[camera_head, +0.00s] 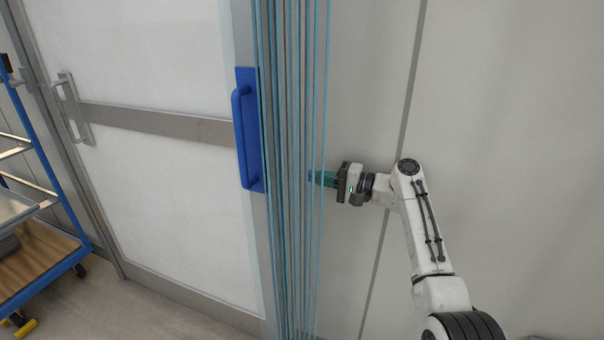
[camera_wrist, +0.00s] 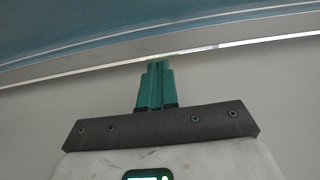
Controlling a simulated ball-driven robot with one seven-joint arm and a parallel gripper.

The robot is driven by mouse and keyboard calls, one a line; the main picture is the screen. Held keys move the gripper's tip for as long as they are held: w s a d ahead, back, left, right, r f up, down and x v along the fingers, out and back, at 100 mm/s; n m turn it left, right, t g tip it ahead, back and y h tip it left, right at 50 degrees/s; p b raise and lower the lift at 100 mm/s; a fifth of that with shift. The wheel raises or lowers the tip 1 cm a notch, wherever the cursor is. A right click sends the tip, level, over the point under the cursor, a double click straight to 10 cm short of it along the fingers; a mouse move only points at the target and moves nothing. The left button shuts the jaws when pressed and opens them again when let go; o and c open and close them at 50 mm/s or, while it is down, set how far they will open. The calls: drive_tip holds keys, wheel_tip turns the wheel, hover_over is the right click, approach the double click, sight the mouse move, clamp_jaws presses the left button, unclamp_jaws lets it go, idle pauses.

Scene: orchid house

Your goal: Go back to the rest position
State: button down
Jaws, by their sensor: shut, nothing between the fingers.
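My gripper (camera_head: 312,177) has green fingers and points left, at the right edge of a bundle of hanging blue strands. In the wrist view its fingers (camera_wrist: 157,68) are closed together with nothing between them. My white arm is bent at the elbow and reaches up from the lower right. I cannot tell whether the fingertips touch the strands.
The blue strands (camera_head: 296,120) hang from top to bottom in front of a door edge. A blue handle (camera_head: 241,130) is on the white door (camera_head: 170,190). A blue-framed cart (camera_head: 50,160) stands at the left. The pale wall (camera_head: 510,120) at the right is bare.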

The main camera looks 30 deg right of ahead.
drive_tip(key=shift+v, duration=1.55)
drive_tip(key=s+a+f+n+g+h+p, duration=0.1)
drive_tip(key=s+a+f+n+g, duration=0.1)
drive_tip(key=s+a+f, duration=0.45)
drive_tip(key=s+a+f+n+g+h+p, duration=0.1)
drive_tip(key=s+a+f+g+h, duration=0.2)
drive_tip(key=f, duration=0.6)
drive_tip(key=s+a+f+n+g+h+p, duration=0.25)
drive_tip(key=s+f, duration=0.45)
drive_tip(key=s, duration=0.7)
drive_tip(key=s+d+n+g+h, duration=0.1)
drive_tip(key=s+n+g+h, duration=0.1)
drive_tip(key=s, duration=1)
drive_tip(key=s+d+r+n+g+h+p, duration=0.1)
drive_tip(key=s+g+h, duration=0.2)
drive_tip(key=s, duration=1)
drive_tip(key=shift+d+r+n+h+p, duration=0.3)
drive_tip(key=shift+n+h, duration=0.05)
drive_tip(key=shift+s, duration=0.1)
